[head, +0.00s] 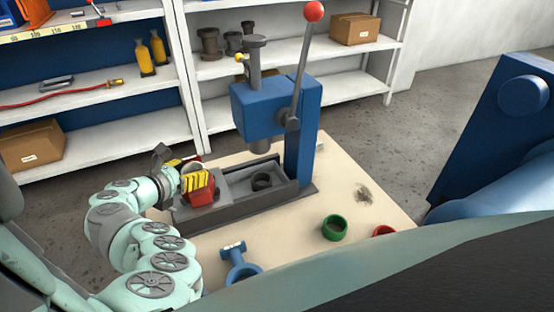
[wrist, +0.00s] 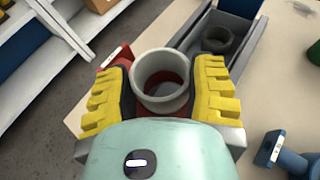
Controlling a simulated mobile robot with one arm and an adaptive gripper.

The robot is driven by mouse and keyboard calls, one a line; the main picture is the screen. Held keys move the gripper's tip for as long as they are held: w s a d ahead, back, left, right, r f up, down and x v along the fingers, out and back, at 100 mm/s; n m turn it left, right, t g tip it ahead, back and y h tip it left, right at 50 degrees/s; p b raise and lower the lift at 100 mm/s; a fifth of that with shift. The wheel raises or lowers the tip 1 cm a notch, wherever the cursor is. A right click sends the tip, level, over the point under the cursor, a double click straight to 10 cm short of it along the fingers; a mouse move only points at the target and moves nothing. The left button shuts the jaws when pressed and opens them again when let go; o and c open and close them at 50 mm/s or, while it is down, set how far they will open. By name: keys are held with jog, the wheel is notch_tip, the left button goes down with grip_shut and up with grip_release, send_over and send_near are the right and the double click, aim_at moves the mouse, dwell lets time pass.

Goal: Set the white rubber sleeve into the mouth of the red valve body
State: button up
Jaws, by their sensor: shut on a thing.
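The white rubber sleeve (wrist: 163,68) is a pale ring between the two yellow-padded fingers of my gripper (wrist: 163,92) in the wrist view. My gripper is shut on it from both sides. The red valve body (wrist: 117,56) lies below the sleeve, and red shows through the sleeve's opening. In the head view my gripper (head: 197,181) is over the red valve body (head: 203,197), at the left end of the grey press bed. The fingers hide most of the sleeve there. I cannot tell whether the sleeve is inside the mouth or just above it.
The blue press (head: 258,108) with its red-knobbed lever stands behind the bed (head: 232,207). A dark ring (head: 262,181) sits on the bed. A blue valve body (head: 240,265), a green ring (head: 335,228) and a red part (head: 383,231) lie on the table. The table's right side is mostly clear.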

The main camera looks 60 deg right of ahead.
jog(key=shift+f, duration=0.45)
dwell(0.4)
jog(key=o, duration=1.1)
jog(key=shift+o, duration=0.2)
jog(key=shift+r, duration=0.15)
notch_tip(320, 180, up, 7)
jog(key=p, duration=0.6)
jog(key=shift+p, duration=0.4)
